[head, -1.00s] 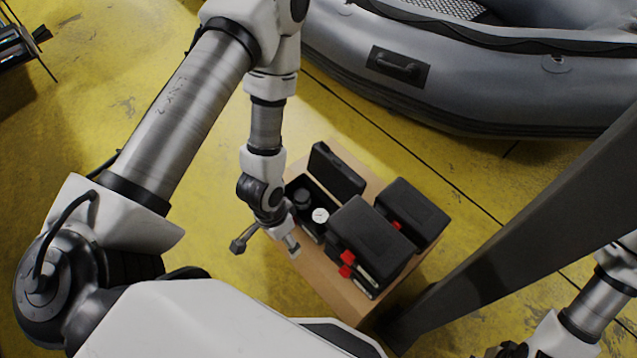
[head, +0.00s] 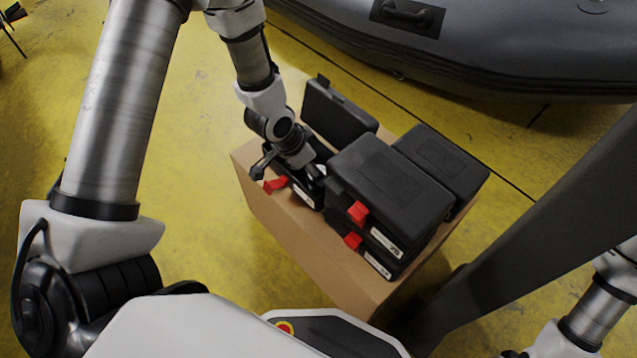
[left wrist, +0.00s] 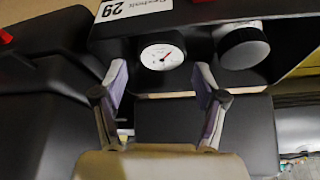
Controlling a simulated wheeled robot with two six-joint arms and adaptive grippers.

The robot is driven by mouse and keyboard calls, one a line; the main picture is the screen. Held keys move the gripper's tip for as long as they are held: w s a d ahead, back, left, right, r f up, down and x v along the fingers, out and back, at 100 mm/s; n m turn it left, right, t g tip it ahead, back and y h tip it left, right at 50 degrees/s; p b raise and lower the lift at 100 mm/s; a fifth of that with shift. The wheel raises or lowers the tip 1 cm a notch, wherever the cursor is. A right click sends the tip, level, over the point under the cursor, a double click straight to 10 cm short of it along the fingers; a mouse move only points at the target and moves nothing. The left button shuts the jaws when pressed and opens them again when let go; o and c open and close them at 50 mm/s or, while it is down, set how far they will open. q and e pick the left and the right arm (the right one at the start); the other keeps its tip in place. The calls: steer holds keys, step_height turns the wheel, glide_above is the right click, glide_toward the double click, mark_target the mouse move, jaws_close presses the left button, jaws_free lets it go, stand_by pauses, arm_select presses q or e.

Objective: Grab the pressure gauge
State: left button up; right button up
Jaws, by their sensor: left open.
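The pressure gauge (left wrist: 162,56) has a round white dial with a red needle. It sits in an open black case (left wrist: 110,40) labelled 29, beside a dark round part with a pale face (left wrist: 243,47). My left gripper (left wrist: 161,82) is open, its two fingers spread on either side below the dial in the left wrist view. I cannot tell whether they touch it. In the head view my left gripper (head: 290,174) is down at the open case, and the gauge is mostly hidden there. My right gripper (head: 512,353) barely shows at the bottom edge.
The cases stand on a cardboard box (head: 300,235). Closed black cases (head: 385,185) with red latches are stacked right of the open one, whose lid (head: 338,112) stands up behind. A grey inflatable boat (head: 480,50) lies beyond.

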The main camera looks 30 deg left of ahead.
arm_select(q)
steer(key=b+x, duration=0.2)
steer(key=x, duration=0.1)
steer(key=b+x, duration=0.1)
steer(key=x, duration=0.1)
steer(key=shift+s+a+f, duration=0.1)
steer(key=shift+s+a, duration=0.1)
steer(key=shift+a, duration=0.05)
steer(key=shift+w+d+f, duration=0.1)
steer(key=shift+w+f, duration=0.05)
steer(key=shift+f, duration=0.1)
steer(key=shift+r, duration=0.1)
steer(key=c, duration=1)
steer(key=shift+r, duration=0.1)
